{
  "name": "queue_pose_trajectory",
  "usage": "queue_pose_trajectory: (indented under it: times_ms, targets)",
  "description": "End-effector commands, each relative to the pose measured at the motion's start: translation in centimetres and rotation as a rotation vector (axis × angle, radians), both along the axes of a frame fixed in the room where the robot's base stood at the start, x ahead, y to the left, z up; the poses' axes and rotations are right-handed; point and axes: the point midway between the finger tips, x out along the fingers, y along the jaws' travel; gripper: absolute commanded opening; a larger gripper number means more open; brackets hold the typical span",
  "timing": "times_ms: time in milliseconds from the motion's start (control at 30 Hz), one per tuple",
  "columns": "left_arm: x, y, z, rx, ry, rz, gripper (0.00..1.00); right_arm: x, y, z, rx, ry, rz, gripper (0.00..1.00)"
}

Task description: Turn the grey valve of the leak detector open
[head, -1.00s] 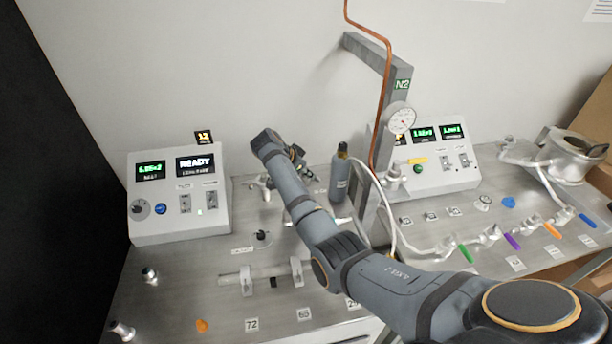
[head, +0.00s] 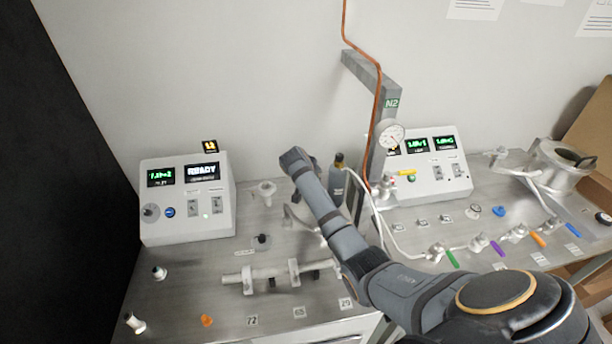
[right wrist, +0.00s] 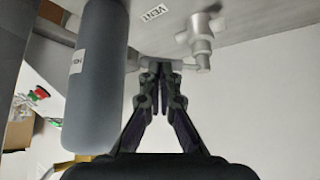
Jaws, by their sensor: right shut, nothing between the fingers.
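The leak detector is likely the light grey box (head: 187,200) at the left of the bench, its screen reading READY. In the right wrist view my right gripper (right wrist: 160,68) is shut and empty. Its tips are at a grey metal pipe piece just beyond them; I cannot tell whether they touch. A grey fitting with a round end (right wrist: 200,45) is right of the tips, near a VENT label (right wrist: 201,6). I cannot tell which part is the valve's handle. My left gripper is not in view.
A dark grey bottle (right wrist: 97,75) stands close left of the gripper; it also shows in the head view (head: 338,183). A grey post (head: 382,130) with a copper tube is right of it. A clear horizontal tube (head: 270,271) lies in front. Coloured-handle valves line the right.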

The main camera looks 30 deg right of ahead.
Motion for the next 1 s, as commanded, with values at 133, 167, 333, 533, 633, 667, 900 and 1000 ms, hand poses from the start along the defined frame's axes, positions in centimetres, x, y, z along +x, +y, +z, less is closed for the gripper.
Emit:
queue_pose_trajectory:
  times_ms: [133,167,333,533,633,667,900,1000]
  targets:
    - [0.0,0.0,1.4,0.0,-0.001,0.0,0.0,-0.3,-1.1,0.3,-0.002,0.002,0.088,0.0]
    - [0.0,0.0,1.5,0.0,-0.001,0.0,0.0,-0.3,-1.2,0.2,-0.002,0.002,0.107,0.0]
    - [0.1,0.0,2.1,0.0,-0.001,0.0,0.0,-0.1,-1.9,0.1,0.0,0.001,0.13,0.0]
    - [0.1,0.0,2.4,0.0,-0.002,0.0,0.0,0.1,-2.5,-0.1,0.0,0.002,0.128,0.0]
    - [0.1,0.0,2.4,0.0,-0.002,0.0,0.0,0.2,-2.7,-0.1,0.0,0.001,0.127,0.0]
    - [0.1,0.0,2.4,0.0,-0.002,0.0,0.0,0.2,-2.8,-0.1,0.001,0.001,0.128,0.0]
    - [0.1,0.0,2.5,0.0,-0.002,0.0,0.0,0.5,-3.4,-0.1,0.0,0.001,0.127,0.0]
    - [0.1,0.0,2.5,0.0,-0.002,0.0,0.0,0.7,-3.6,-0.1,0.0,0.001,0.127,0.0]
